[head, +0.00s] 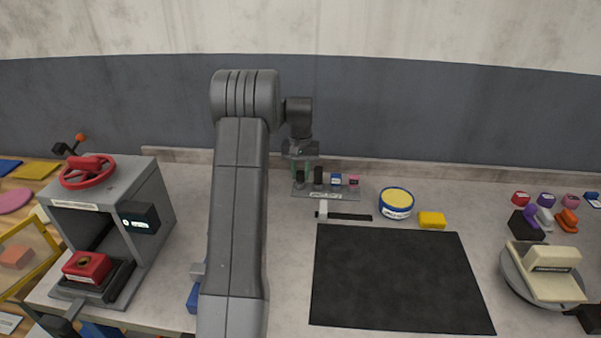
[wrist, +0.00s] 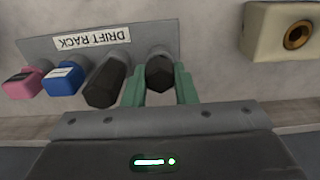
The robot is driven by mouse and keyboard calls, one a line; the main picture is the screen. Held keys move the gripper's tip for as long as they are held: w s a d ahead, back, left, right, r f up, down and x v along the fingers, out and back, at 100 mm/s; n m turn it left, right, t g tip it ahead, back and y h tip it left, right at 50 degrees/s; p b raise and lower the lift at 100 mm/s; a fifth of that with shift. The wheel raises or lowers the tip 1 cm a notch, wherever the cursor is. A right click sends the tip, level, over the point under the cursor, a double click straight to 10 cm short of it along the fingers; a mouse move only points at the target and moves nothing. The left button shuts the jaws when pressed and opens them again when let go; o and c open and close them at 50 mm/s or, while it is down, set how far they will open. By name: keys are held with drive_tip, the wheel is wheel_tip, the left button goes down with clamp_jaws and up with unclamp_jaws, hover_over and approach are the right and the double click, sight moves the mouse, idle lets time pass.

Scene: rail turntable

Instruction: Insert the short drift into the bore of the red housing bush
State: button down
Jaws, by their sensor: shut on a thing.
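The drift rack (head: 325,195) stands at the back of the bench, against the wall. My gripper (head: 302,172) is over its left end, with the green fingers pointing down. In the wrist view the fingers are shut around a black drift (wrist: 160,73), the shorter-looking of two dark ones, taken as the short drift. It still appears in its rack place; its lower end is hidden. The taller black drift (wrist: 106,80) is beside it. The red housing bush (head: 87,266), a red block with a dark round bore on top, sits in the grey press at the left.
Blue (wrist: 63,78) and pink (wrist: 24,82) pieces share the rack. A beige block with a brass-ringed bore (wrist: 298,35) is near my gripper. The press (head: 150,195) has a red handwheel (head: 88,172) above the bush. A black mat (head: 395,280) lies clear; a turntable (head: 510,285) is at right.

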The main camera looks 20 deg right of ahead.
drive_tip(key=shift+r, duration=0.35)
